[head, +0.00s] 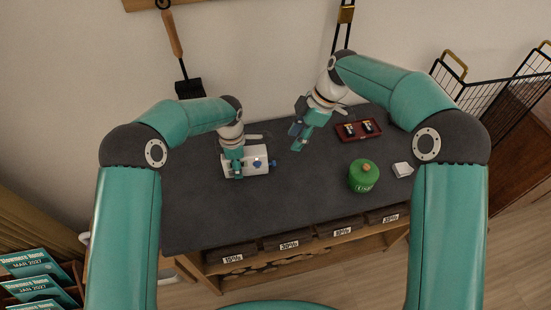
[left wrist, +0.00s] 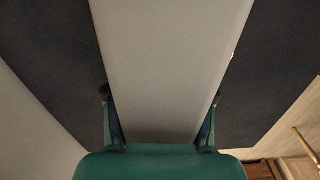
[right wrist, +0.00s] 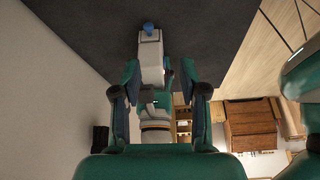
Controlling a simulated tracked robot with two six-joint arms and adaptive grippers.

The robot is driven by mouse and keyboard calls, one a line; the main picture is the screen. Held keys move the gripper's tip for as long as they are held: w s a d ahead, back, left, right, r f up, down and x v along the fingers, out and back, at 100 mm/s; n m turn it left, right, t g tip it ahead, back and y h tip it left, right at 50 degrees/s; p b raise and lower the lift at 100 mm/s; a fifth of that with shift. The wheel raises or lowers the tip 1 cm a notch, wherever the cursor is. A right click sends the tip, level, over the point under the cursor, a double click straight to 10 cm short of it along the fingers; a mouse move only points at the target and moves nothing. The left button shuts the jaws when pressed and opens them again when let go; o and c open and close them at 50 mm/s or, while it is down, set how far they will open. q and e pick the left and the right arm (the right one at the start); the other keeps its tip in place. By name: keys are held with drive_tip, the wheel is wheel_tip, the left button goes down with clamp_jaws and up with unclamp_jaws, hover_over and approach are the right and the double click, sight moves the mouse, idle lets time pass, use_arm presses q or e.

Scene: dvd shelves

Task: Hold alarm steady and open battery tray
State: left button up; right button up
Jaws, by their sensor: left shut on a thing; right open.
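My right gripper (head: 298,140) is open and empty, above the table to the right of the alarm. The right wrist view shows the alarm (right wrist: 151,60) ahead, beyond the open fingers, with its blue end pointing away. I cannot make out whether the battery tray is open.
A red tray (head: 345,137) with two dark items stands at the back right. A green canister (head: 363,176) and a small white block (head: 402,169) are at the right. The table's front middle is clear. A wire basket (head: 500,95) stands beyond the right edge.

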sight(277, 166)
drive_tip(key=x, duration=0.4)
drive_tip(key=w+x, duration=0.1)
drive_tip(key=x, duration=0.4)
drive_tip(key=w+x, duration=0.1)
drive_tip(key=x, duration=0.3)
drive_tip(key=shift+f, duration=0.25)
clamp_jaws()
